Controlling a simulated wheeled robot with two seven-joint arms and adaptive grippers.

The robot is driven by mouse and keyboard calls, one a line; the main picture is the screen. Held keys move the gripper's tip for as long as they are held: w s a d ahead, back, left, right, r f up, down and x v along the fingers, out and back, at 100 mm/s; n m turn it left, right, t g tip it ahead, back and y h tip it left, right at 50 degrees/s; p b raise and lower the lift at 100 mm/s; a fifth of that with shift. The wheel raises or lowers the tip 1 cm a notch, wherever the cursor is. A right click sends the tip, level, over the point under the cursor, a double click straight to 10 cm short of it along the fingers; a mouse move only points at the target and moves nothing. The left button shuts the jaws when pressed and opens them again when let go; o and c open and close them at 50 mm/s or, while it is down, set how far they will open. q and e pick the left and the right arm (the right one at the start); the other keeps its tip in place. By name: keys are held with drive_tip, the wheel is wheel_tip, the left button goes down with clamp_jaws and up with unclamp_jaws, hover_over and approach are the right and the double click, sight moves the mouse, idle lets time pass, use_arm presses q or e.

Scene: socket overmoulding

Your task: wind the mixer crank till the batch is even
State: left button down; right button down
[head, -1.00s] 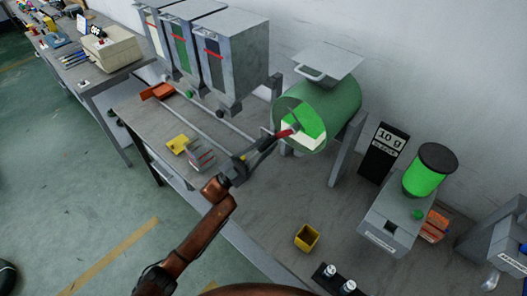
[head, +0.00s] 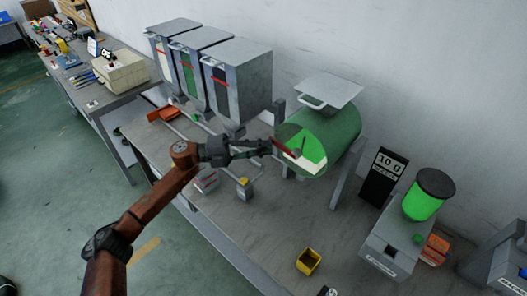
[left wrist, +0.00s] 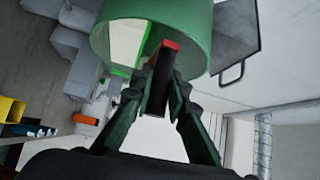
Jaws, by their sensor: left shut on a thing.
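The mixer is a green drum (head: 338,132) lying on its side on grey supports at the back of the table. Its round end face shows a bright green part and a cream-white part. The crank handle (head: 286,150), dark with a red end, sticks out in front of that face. My left gripper (head: 268,147) reaches in from the left and is shut on the handle. In the left wrist view the fingers (left wrist: 162,88) stand on both sides of the dark, red-tipped handle (left wrist: 158,80), with the drum (left wrist: 185,25) behind. My right gripper is not in view.
Three grey hoppers (head: 240,85) stand left of the drum. A black display (head: 382,175) reading 10 g and a grey unit with a green-filled jar (head: 428,200) stand to the right. A small yellow bin (head: 308,261) sits on the table front. Bare table lies below the drum.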

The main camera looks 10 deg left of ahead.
use_arm(q)
drive_tip(key=s+d+r+m+y+p, duration=0.2)
drive_tip(key=d+r+m+y+p, duration=0.2)
drive_tip(key=r+p, duration=0.3)
drive_tip(key=shift+s+r+m+y+p, duration=0.15)
drive_tip(key=shift+s+m+y+p, duration=0.15)
drive_tip(key=shift+y+p, duration=0.75)
drive_tip(key=shift+h+p, duration=0.3)
drive_tip(key=shift+h, duration=0.05)
drive_tip(key=c, duration=1.9)
unclamp_jaws()
drive_tip(key=shift+c, duration=0.2)
drive_tip(key=shift+o, duration=0.5)
drive_tip(key=shift+a, duration=0.1)
